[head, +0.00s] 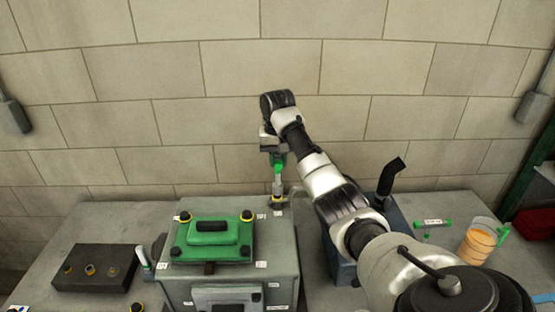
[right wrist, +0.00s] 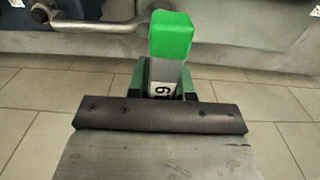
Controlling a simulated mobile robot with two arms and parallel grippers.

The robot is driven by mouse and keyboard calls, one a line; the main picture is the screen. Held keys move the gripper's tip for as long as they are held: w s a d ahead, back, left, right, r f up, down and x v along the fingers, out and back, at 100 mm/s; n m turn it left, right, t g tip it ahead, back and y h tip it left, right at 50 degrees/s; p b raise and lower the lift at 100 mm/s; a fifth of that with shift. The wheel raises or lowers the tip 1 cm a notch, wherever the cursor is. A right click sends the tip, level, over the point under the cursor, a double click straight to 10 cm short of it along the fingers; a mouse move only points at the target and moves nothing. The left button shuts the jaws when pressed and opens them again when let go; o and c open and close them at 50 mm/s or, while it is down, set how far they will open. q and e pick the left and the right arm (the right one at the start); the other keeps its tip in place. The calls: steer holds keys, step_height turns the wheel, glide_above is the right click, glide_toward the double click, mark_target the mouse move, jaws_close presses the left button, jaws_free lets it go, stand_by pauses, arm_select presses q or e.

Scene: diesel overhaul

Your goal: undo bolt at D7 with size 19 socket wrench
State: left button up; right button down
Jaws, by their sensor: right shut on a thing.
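My right gripper (head: 276,156) is shut on the green-handled socket wrench (head: 278,184) above the back right corner of the grey engine block (head: 285,240). In the right wrist view, the wrench's green end (right wrist: 170,36) stands up from the jaws and its label (right wrist: 163,92) reads 19. The wrench points down, its lower end at a yellowish spot on the block top; I cannot tell whether it is seated on a bolt. The bolt itself is hidden or too small to make out, and the small position labels are unreadable. My left gripper is not in view.
A green cover (head: 212,240) with yellow-topped bolts sits on the block. A dark box (head: 95,268) with several fittings lies left. A dark blue unit with a black pipe (head: 391,176) stands right of the block. Another green-ended tool (head: 433,223) and an orange container (head: 479,243) are farther right.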

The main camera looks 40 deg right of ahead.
steer(key=shift+f, duration=0.75)
steer(key=n, duration=0.4)
steer(key=shift+r, duration=0.1)
steer(key=n, duration=0.4)
steer(key=shift+n, duration=0.4)
steer(key=n, duration=0.4)
steer(key=shift+n, duration=0.3)
steer(key=n, duration=0.4)
steer(key=shift+w+n, duration=0.1)
steer(key=shift+n, duration=0.3)
steer(key=c, duration=1.5)
jaws_free()
jaws_close()
steer(key=shift+r, duration=0.2)
